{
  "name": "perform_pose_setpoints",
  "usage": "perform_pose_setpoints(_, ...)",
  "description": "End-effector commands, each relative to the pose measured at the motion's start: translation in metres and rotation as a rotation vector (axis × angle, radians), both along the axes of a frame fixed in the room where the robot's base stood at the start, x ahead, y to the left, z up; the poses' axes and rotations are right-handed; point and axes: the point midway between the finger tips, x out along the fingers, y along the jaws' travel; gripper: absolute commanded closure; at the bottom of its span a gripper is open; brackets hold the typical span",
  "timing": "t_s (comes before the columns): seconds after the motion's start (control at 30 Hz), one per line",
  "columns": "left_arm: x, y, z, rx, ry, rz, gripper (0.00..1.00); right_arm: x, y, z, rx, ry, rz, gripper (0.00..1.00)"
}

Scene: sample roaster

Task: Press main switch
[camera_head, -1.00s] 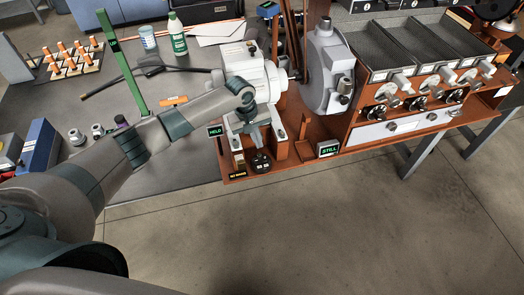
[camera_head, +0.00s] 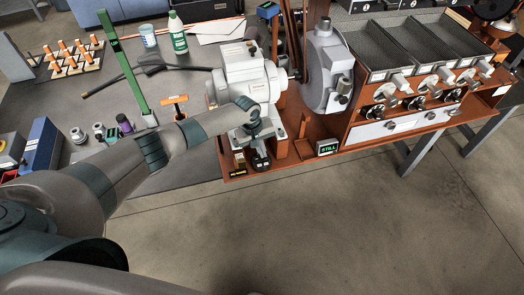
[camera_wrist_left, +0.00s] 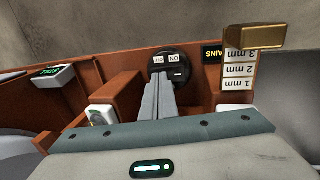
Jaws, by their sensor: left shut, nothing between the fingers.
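The main switch (camera_wrist_left: 181,61) is a round black plate with white ON and OFF labels, upside down in the left wrist view. A black "MAINS" label (camera_wrist_left: 212,54) is beside it. In the head view the switch (camera_head: 261,165) sits low on the wooden base, partly covered by my gripper. My left gripper (camera_wrist_left: 164,81) is shut and empty, with its fingertips at the switch plate's lower part in the wrist view. I cannot tell whether they touch it. The left gripper also shows over the switch in the head view (camera_head: 259,150). My right gripper is not in view.
A white machine body (camera_head: 245,78) stands just behind the gripper. A brass block (camera_wrist_left: 254,37) with a millimetre scale is right of the switch in the wrist view. A lit "STILL" display (camera_head: 327,148) sits to the right. The floor in front is clear.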

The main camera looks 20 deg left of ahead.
Motion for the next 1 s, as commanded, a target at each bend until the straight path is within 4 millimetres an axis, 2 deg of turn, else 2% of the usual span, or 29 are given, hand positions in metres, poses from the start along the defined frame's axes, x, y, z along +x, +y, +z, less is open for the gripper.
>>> perform_pose_setpoints(0.3, 0.004, -0.006, -0.007, 0.063, 0.043, 0.0, 1.0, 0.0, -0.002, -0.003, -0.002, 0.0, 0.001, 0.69)
perform_pose_setpoints(0.67, 0.0, -0.001, -0.008, 0.071, 0.048, 0.001, 1.0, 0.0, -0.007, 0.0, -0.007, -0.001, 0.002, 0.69)
perform_pose_setpoints(1.0, -0.009, 0.012, -0.008, 0.077, 0.054, 0.002, 1.0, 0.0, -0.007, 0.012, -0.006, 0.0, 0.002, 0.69)
